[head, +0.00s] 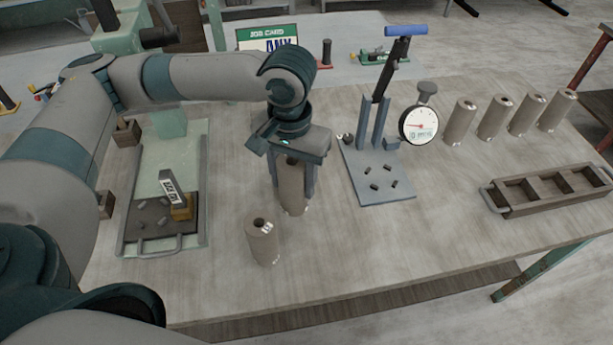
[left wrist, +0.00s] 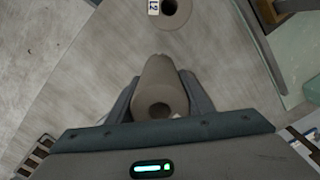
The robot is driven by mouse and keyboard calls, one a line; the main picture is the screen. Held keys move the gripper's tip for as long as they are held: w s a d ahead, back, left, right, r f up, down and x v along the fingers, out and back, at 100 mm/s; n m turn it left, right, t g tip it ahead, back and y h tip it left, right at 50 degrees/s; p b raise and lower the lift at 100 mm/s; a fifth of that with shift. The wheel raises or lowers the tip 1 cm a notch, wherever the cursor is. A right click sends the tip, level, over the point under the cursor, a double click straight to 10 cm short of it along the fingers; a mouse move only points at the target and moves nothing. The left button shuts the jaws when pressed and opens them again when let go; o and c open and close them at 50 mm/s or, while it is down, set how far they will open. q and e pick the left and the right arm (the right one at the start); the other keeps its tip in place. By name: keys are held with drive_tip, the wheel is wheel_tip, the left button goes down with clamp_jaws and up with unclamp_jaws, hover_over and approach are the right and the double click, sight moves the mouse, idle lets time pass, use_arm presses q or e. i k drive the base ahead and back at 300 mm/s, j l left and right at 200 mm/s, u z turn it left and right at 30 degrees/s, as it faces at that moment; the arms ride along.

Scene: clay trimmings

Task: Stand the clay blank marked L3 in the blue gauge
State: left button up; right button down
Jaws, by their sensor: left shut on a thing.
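My left gripper (head: 294,180) is shut on a grey-brown clay blank (head: 292,200), one finger on each side. The held blank is upright, and I cannot tell whether its foot touches the table; its mark is not readable. In the left wrist view the blank (left wrist: 158,80) with a hole in its end sits between the fingers. Another clay blank (head: 262,243) stands free in front; its label reads L2 in the left wrist view (left wrist: 176,12). The blue gauge (head: 380,183), with uprights, a blue-handled lever and a dial (head: 419,125), stands right of my gripper. My right gripper is not in view.
Several more blanks (head: 461,122) stand at the back right. A wooden compartment tray (head: 550,190) lies at the right. A tray (head: 160,246) with a dark block and a tag is at the left. A job card (head: 268,40) stands behind.

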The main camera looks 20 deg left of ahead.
sight(381, 178)
drive_tip(key=i+l+u, duration=0.2)
drive_tip(key=l+u, duration=0.25)
drive_tip(key=i+l+u, duration=0.1)
drive_tip(key=l+u, duration=0.3)
drive_tip(key=l, duration=0.3)
drive_tip(key=l+u, duration=0.45)
drive_tip(key=l, duration=0.15)
drive_tip(key=k+l+u, duration=0.1)
drive_tip(key=l+u, duration=0.35)
drive_tip(key=l, duration=0.2)
